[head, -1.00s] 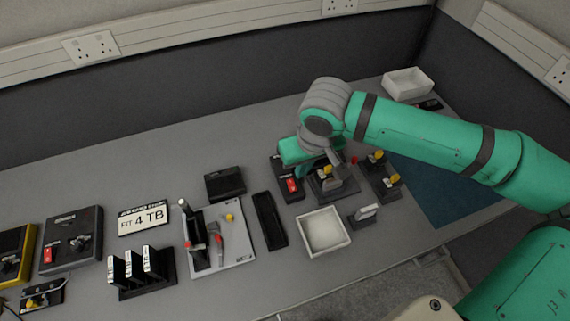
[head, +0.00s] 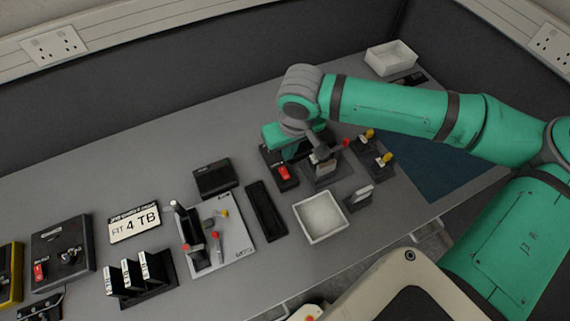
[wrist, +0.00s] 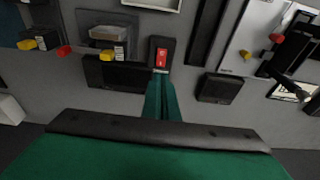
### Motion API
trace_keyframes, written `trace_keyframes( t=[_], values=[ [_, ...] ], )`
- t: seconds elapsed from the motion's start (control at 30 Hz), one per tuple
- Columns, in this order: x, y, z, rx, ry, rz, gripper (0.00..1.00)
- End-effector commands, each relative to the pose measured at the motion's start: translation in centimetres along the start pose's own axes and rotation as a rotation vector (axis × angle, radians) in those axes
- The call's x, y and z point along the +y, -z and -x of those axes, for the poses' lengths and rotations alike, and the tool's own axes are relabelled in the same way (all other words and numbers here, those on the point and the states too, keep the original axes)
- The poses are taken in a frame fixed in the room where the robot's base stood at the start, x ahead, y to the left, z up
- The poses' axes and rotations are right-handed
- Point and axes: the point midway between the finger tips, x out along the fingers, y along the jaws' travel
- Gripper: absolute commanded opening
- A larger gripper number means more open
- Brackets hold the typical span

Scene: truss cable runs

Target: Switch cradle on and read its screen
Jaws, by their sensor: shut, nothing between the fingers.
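The cradle seems to be the black unit with a red rocker switch (head: 285,172) and a dock bay beside it holding a grey, labelled drive (head: 325,165). In the wrist view the red switch (wrist: 161,57) sits on a small black block. A dark flat panel (wrist: 116,75), perhaps the screen, lies beside it; I can read nothing on it. The drive (wrist: 97,31) shows there too. My gripper (wrist: 162,74) is shut and empty, its tips just at the near edge of the switch block; I cannot tell whether they touch. In the head view my arm hides the tips.
A white tray (head: 320,217) and a long black tray (head: 266,211) lie nearby. Yellow-knobbed holders (head: 378,162) stand to the right.

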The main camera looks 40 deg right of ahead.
Motion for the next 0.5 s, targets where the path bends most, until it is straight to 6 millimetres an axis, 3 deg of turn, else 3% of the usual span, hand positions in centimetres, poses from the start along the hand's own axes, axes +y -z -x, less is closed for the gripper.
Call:
trace_keyframes(
  t=[0.3, 0.5],
  values=[
    [0.0, 0.0, -6.0, -0.003, -0.001, 0.000, 0.00],
    [0.0, 0.0, -8.9, -0.001, -0.001, 0.001, 0.00]
  ],
)
